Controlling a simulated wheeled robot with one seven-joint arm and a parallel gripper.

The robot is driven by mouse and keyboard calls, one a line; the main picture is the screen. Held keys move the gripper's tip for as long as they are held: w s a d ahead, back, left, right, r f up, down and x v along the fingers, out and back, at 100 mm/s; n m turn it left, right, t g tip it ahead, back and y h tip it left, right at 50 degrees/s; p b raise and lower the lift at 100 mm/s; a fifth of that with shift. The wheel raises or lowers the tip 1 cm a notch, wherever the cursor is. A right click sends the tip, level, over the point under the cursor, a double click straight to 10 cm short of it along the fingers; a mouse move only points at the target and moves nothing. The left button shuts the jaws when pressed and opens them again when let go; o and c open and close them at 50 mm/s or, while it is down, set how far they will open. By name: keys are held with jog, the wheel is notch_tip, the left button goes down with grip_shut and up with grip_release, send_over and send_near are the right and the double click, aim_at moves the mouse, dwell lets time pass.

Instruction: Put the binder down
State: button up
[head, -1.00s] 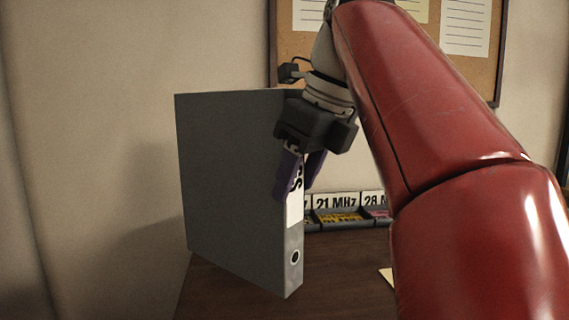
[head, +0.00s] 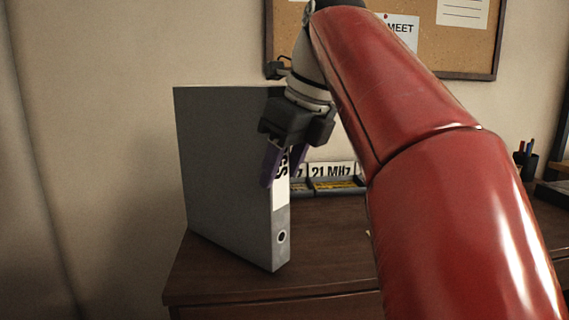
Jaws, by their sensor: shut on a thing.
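The grey binder (head: 225,180) stands upright at the left end of the wooden desk. Its spine, with a white label and a round finger hole, faces toward me on the right. My gripper (head: 285,165) is shut on the binder at the upper part of the spine, one purple finger on each side. The fingers partly cover the label. The binder's bottom edge is at the desk top; I cannot tell whether it bears fully on the desk.
The desk (head: 225,282) has bare wood in front of the binder. Trays with frequency cards (head: 331,172) stand behind it to the right. A pen cup (head: 526,163) is at the far right. A cork board (head: 350,40) hangs on the wall. My red arm hides the desk's middle.

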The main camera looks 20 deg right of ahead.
jog(key=shift+f+b, duration=0.3)
jog(key=shift+f, duration=0.15)
jog(key=o, duration=1.5)
jog(key=shift+p+v, duration=1)
jog(key=shift+v, duration=2.9)
